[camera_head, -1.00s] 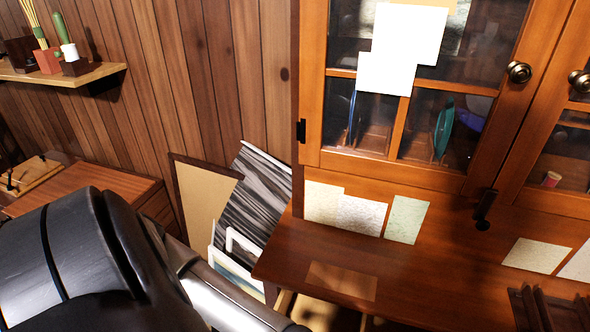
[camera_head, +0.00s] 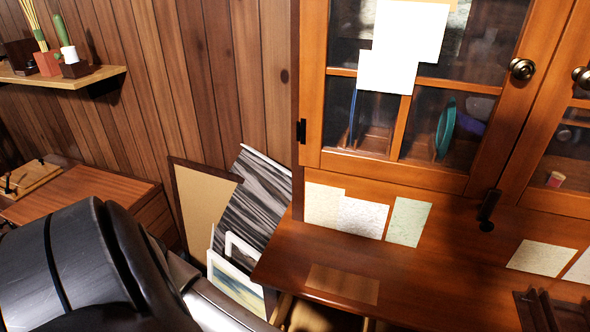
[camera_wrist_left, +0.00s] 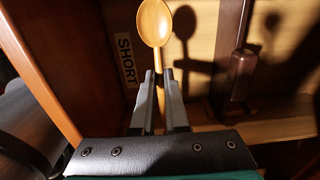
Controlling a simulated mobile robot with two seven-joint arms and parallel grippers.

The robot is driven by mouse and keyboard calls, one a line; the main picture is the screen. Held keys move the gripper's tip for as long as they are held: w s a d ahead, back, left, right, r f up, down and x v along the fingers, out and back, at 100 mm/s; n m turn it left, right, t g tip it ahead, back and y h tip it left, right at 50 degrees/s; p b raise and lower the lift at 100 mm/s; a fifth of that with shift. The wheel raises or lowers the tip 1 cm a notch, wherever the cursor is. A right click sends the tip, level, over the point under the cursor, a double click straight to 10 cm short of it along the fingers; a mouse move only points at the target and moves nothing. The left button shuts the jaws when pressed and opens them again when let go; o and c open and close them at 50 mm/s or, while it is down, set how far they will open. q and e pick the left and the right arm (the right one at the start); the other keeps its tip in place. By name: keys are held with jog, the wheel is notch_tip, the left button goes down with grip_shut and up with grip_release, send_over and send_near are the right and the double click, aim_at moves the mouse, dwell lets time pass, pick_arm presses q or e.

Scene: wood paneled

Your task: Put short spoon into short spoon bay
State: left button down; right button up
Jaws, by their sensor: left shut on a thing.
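A wooden short spoon (camera_wrist_left: 155,24) shows in the left wrist view, its bowl beyond my fingertips. My left gripper (camera_wrist_left: 161,78) is shut on the spoon's handle; the fingers hide part of it. A label reading SHORT (camera_wrist_left: 125,60) is on the light wooden surface just left of the spoon, which marks the short spoon bay. The spoon's shadow falls to its right on that surface. I cannot tell if the spoon touches the surface. In the head view only my left arm shows. My right gripper is in neither view.
A reddish-brown wooden wall (camera_wrist_left: 42,58) borders the bay on the left. A dark wooden piece (camera_wrist_left: 243,75) stands to the right. In the head view, a desk (camera_head: 420,285) stands below a glass-door cabinet (camera_head: 410,110), with framed pictures (camera_head: 235,283) leaning beside it.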

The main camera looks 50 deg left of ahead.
pick_arm(q)
jog(key=c, duration=0.8)
grip_release()
jog(key=shift+c, duration=0.2)
notch_tip(320, 180, up, 15)
jog(key=p, duration=0.6)
jog(key=shift+r, duration=0.15)
